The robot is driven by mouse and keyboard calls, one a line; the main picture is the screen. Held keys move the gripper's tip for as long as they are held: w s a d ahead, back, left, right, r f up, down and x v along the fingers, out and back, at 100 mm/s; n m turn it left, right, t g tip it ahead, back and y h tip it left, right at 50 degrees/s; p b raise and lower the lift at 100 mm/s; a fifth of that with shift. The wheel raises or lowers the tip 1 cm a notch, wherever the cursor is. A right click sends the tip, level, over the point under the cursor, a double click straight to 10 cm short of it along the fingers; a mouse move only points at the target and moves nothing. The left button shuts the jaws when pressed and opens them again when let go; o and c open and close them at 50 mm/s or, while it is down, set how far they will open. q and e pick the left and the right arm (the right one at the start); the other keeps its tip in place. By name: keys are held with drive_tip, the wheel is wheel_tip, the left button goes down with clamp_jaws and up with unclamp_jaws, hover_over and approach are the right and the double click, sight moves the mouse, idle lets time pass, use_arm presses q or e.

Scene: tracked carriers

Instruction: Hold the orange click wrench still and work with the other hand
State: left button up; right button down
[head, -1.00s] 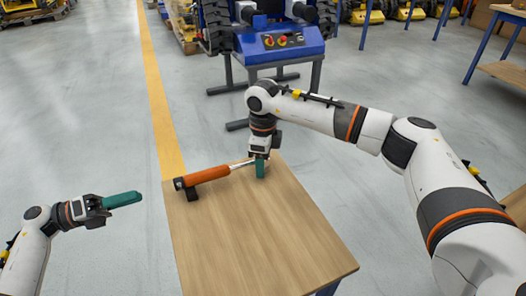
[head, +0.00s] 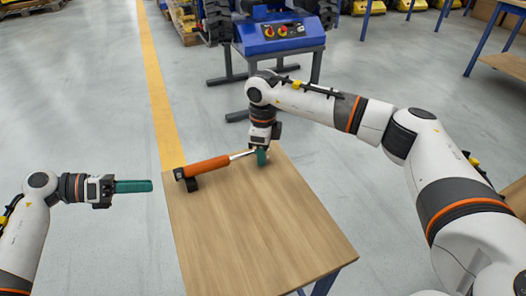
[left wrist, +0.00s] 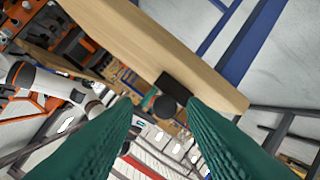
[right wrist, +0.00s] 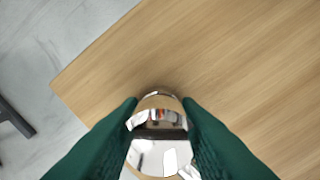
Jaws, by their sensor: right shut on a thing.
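The orange click wrench (head: 208,167) lies across the far end of the wooden table, its black end at the left and its shiny shaft at the right. A black block (head: 192,184) sits under its left part. My right gripper (head: 261,158) is shut on the shiny shaft; the right wrist view shows the chrome metal (right wrist: 158,155) between its green fingers. My left gripper (head: 150,186) is off the table's left edge, pointing toward the wrench's black end, apart from it. The left wrist view shows its fingers spread and empty, with a dark round end (left wrist: 163,106) beyond them.
The wooden table (head: 250,225) is otherwise bare. A yellow floor line (head: 158,100) runs along the left. Another table (head: 505,65) stands at the far right.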

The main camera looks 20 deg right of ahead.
use_arm(q)
drive_tip(key=s+d+r+m+t+y, duration=0.2)
drive_tip(key=d+r+m+t+y, duration=0.3)
drive_tip(key=m+y, duration=0.3)
drive_tip(key=shift+h, duration=0.3)
drive_tip(key=shift+w+a+x, duration=0.1)
drive_tip(key=shift+w+x, duration=0.05)
drive_tip(key=shift+x, duration=0.8)
drive_tip(key=shift+w+a+x, duration=0.1)
drive_tip(key=shift+x, duration=0.85)
drive_tip(key=shift+w+a+x, duration=0.1)
drive_tip(key=shift+w+x, duration=0.05)
drive_tip(key=shift+x, duration=0.85)
drive_tip(key=shift+s+f, duration=0.1)
drive_tip(key=c, duration=0.6)
